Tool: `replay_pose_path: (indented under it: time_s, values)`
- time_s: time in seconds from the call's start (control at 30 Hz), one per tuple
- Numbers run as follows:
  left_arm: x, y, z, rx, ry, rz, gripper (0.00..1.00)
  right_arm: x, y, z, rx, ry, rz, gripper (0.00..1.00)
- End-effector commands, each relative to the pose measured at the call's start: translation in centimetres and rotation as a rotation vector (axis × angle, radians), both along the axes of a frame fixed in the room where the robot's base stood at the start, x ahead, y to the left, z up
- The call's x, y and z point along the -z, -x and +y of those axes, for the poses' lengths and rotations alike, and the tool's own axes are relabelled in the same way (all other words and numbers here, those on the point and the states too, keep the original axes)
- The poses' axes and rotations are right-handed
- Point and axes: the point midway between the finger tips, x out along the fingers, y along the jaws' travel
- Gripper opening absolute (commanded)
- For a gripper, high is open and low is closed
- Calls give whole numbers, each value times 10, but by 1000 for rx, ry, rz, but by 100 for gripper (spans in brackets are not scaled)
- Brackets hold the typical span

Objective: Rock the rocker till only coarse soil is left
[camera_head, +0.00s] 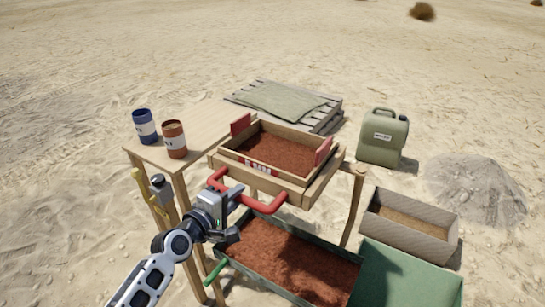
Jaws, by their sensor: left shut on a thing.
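The rocker is a wooden sieve box (322,182) with two red side plates and a red handle (270,204) at its front. It sits in a wooden stand and appears slightly tilted. Reddish-brown soil (282,153) covers the floor inside it; its grain is too small to tell. My left gripper (231,197) is shut on the red handle and hides part of it. A green tray (231,271) below the rocker holds more reddish-brown soil (290,254). My right gripper is not in view.
A wooden table (200,125) at left bears a blue can (144,126) and a rust-red can (174,139).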

Motion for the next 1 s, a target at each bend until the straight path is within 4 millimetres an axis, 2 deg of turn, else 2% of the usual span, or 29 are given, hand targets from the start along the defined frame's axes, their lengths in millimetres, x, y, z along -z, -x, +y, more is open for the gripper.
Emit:
replay_pose_path:
  time_s: [0.03,0.67,0.7,0.77,1.0]
  values:
    - [16,6,6,0,-19,29,0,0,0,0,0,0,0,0]
    - [15,33,23,0,-19,29,0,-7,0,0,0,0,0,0]
    - [15,33,23,0,-19,28,25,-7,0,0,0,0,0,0]
    - [15,32,22,0,-17,27,40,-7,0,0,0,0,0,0]
    - [11,31,21,-1,-10,19,40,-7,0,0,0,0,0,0]
